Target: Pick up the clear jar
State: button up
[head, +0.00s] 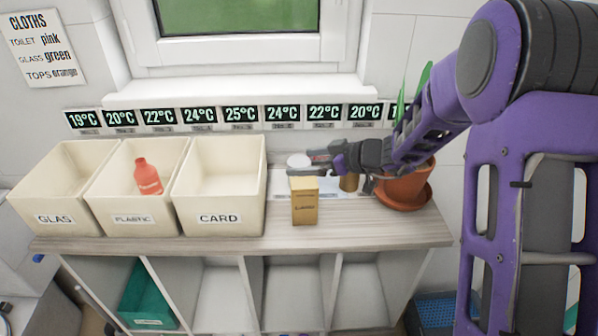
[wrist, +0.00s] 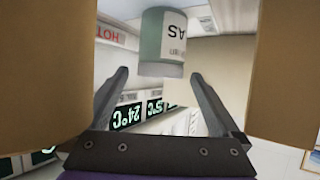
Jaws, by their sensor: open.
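The clear jar (head: 298,160) stands towards the back of the worktop, right of the CARD bin, with only its pale lid showing behind a brown box. In the wrist view, which is upside down, the jar (wrist: 164,38) looks greenish and see-through, with a white label ending in "AS". My gripper (head: 308,163) is open and empty, reaching in from the right at the jar's lid height. In the wrist view my open fingertips (wrist: 158,74) are on either side of the lid end. I cannot tell whether the jar is between them or just beyond.
The brown box (head: 305,203) stands in front of my gripper. A small brown container (head: 349,182) is below my wrist. A potted plant (head: 402,187) is at right. Left are bins marked GLAS (head: 54,219), PLASTIC (head: 132,218), holding a red bottle (head: 147,177), and CARD (head: 218,218).

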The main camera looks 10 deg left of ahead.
jog(key=c, duration=1.5)
